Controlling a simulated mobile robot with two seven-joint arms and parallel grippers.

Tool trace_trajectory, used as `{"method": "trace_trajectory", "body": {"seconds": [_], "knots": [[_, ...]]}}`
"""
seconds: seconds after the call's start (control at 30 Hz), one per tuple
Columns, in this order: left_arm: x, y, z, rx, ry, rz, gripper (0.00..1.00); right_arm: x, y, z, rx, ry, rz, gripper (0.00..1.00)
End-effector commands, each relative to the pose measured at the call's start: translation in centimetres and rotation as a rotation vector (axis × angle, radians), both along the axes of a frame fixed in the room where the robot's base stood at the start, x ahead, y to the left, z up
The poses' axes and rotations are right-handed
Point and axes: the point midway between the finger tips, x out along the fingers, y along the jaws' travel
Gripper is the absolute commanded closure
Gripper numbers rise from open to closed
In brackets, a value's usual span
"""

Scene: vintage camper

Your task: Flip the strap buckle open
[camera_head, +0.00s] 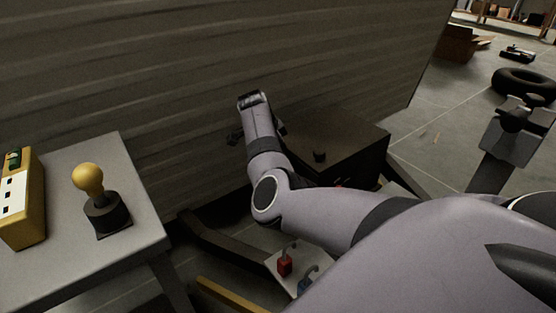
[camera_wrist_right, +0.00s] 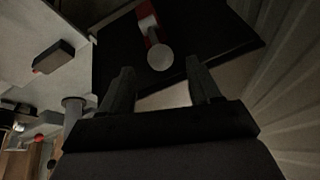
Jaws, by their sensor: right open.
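In the right wrist view, a red and pale grey piece, apparently the strap buckle (camera_wrist_right: 147,24), lies on the face of a dark box (camera_wrist_right: 205,32). Its pale rounded end (camera_wrist_right: 160,57) points toward my right gripper (camera_wrist_right: 160,84). The gripper is open, its two dark fingers apart, with the rounded end just beyond the gap between them. Nothing is held. In the head view, my right arm reaches across to the dark box (camera_head: 345,138) by the ribbed wall. The fingertips and most of the buckle are hidden there.
The ribbed camper wall (camera_head: 190,60) runs close behind my right wrist. A grey table (camera_head: 60,262) at left carries a yellow-knobbed lever (camera_head: 88,178) and a yellow box (camera_head: 20,205). A small panel with red and blue switches (camera_head: 284,266) sits below my forearm.

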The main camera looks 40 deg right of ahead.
Motion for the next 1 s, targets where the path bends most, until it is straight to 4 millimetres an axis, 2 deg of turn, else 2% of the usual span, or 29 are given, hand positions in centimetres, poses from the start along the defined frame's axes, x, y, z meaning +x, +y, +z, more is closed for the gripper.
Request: {"method": "trace_trajectory", "body": {"seconds": [0.03,0.2,0.57,0.77,1.0], "knots": [[0.1,-0.2,-0.2,-0.001,-0.008,-0.004,0.57,0.0,-0.4,-1.1,0.002,0.002,0.000,0.38],[0.3,-0.6,0.1,-0.003,-0.022,-0.015,0.57,0.2,-1.1,-2.5,0.000,0.000,0.000,0.38],[0.3,-0.8,0.4,-0.005,-0.029,-0.020,0.57,0.2,-1.4,-2.9,-0.001,-0.002,0.001,0.38],[0.3,-0.8,0.5,-0.005,-0.029,-0.020,0.57,0.2,-1.3,-2.9,0.000,-0.001,0.000,0.99],[0.3,-0.8,0.3,-0.004,-0.030,-0.020,0.57,0.2,-1.4,-3.0,-0.003,0.000,0.001,1.00]]}}
